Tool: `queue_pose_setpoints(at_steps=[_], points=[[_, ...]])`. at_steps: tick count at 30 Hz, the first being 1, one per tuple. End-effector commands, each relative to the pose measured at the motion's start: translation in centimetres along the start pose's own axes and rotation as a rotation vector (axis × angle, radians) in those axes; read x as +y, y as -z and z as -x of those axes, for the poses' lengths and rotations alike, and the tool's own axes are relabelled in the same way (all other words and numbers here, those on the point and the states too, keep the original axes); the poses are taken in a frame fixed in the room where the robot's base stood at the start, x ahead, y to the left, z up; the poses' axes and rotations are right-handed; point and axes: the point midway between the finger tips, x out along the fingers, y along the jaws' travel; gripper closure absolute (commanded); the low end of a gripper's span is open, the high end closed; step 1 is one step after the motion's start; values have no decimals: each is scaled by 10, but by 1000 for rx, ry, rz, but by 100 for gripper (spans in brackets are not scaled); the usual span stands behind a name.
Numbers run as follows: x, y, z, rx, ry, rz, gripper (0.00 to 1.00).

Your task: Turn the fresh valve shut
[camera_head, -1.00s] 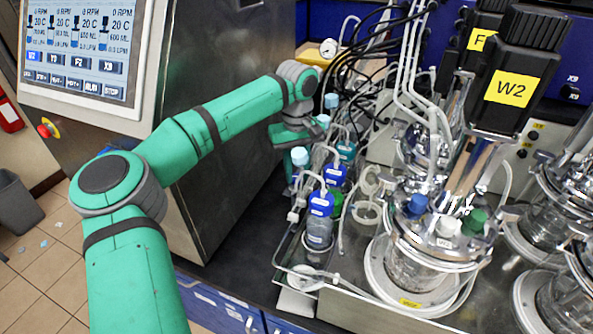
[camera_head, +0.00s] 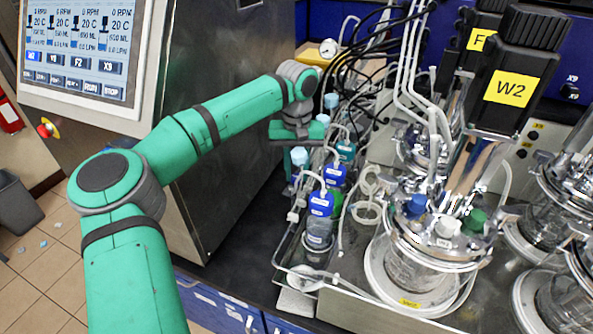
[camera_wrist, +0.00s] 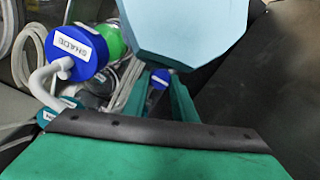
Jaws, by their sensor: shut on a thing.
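My gripper (camera_wrist: 160,98) shows in the wrist view with its two green fingers close together on a small blue part with a white mark, which I take to be the fresh valve (camera_wrist: 158,78). Most of the valve is hidden by the fingers and by a large light blue cap (camera_wrist: 185,25) in front of the camera. In the head view my gripper (camera_head: 297,138) is low behind the row of bottles, beside the steel cabinet. Its fingertips and the valve cannot be made out there.
A blue cap with a white label (camera_wrist: 75,52) and a green cap (camera_wrist: 112,40) stand left of the fingers, with tubing around them. Bottles with blue caps (camera_head: 321,203) line the tray. The W2 vessel (camera_head: 412,265) stands right. The steel cabinet (camera_head: 225,130) is close on the left.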

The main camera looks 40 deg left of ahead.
Motion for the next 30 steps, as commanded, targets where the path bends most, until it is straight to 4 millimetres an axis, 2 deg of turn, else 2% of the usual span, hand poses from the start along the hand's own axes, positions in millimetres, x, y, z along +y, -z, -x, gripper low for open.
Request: queue_pose_setpoints(at_steps=[4, 5, 7, 16, 20, 30], points=[[-1, 0, 1, -1, 2, 0, 98], [-1, 0, 1, -1, 3, 0, 73], [-1, 0, 1, -1, 2, 1, 57], [-1, 0, 1, 0, 1, 1, 57], [0, 0, 9, 1, 2, 1, 57], [-1, 1, 69, 2, 2, 3, 57]])
